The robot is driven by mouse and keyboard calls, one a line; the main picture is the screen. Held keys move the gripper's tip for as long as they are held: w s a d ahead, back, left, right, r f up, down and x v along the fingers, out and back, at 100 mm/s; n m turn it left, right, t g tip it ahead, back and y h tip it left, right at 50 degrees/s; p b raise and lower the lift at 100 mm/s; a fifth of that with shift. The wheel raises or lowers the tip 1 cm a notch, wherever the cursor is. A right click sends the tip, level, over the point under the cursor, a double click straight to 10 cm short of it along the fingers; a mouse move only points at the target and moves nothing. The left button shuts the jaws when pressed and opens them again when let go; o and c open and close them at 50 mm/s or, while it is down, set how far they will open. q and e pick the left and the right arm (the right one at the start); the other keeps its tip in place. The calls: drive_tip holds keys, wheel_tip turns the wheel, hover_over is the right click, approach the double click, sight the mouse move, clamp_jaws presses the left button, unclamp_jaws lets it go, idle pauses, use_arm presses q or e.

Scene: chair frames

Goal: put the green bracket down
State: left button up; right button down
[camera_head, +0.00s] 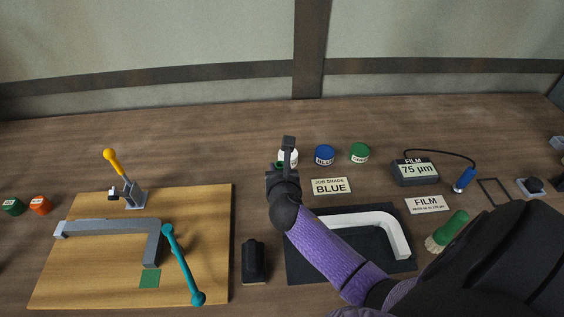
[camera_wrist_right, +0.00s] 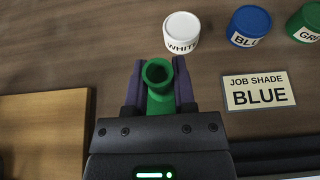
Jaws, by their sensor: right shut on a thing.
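The green bracket (camera_wrist_right: 160,103) is between the fingers of my right gripper (camera_wrist_right: 158,85) in the right wrist view. Its round, hollow end faces up toward the camera; its lower part is hidden by the gripper body. In the head view my right gripper (camera_head: 288,152) is shut on it, in front of the white pot, and the bracket is mostly hidden. I cannot tell how far it is above the table. A green square (camera_head: 149,280) marks the wooden board (camera_head: 205,245) at the left. My left gripper is not in view.
A grey frame part (camera_head: 110,227), a teal rod (camera_head: 182,265) and a yellow-handled clamp (camera_head: 130,190) are on the board. A black block (camera_head: 253,262) stands beside it. Blue (camera_head: 324,155) and green (camera_head: 359,153) pots stand behind a BLUE card (camera_head: 330,186). A white frame part (camera_head: 396,236) lies on a black mat.

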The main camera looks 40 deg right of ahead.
wheel_tip(320, 180, down, 6)
drive_tip(key=b, duration=0.3)
drive_tip(key=shift+r, duration=0.4)
drive_tip(key=shift+f, duration=0.1)
drive_tip(key=c, duration=0.8)
unclamp_jaws()
drive_tip(key=o, duration=0.4)
drive_tip(key=shift+c, duration=0.2)
